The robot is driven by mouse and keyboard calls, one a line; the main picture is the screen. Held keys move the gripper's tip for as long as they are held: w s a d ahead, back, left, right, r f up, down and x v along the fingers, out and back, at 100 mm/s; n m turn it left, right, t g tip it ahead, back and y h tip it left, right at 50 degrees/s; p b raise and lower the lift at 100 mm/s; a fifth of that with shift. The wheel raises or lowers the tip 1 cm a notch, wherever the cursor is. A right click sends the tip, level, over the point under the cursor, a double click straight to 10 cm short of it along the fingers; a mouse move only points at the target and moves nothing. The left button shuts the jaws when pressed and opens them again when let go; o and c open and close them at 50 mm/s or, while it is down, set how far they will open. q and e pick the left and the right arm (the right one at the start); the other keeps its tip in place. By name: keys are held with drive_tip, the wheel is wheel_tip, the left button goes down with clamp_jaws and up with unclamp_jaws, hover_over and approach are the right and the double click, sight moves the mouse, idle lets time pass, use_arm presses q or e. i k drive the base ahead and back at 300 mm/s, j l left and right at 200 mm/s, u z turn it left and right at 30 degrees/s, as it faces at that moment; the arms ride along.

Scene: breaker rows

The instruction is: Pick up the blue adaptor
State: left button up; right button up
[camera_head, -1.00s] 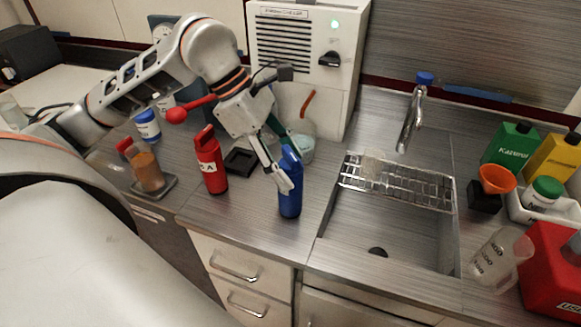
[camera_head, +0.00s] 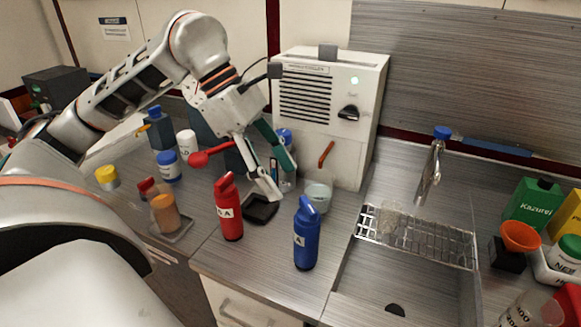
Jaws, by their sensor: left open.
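The blue adaptor (camera_head: 306,238), a bottle-shaped piece with a slanted top and a white letter on its side, stands upright on the counter left of the sink. My left gripper (camera_head: 282,183) is open and empty, up and to the left of the blue adaptor in the picture and apart from it. Its fingers point down over the counter near a small black square dish. My right gripper is not in view.
A similar red piece (camera_head: 229,208) stands to the left, with the black dish (camera_head: 260,209) beside it. A glass beaker (camera_head: 318,194) stands behind the blue adaptor, before a white chiller box (camera_head: 335,120). The sink (camera_head: 405,285) with a wire rack (camera_head: 415,237) lies to the right.

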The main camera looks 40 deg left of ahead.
sight(306, 241)
drive_tip(key=k, duration=1)
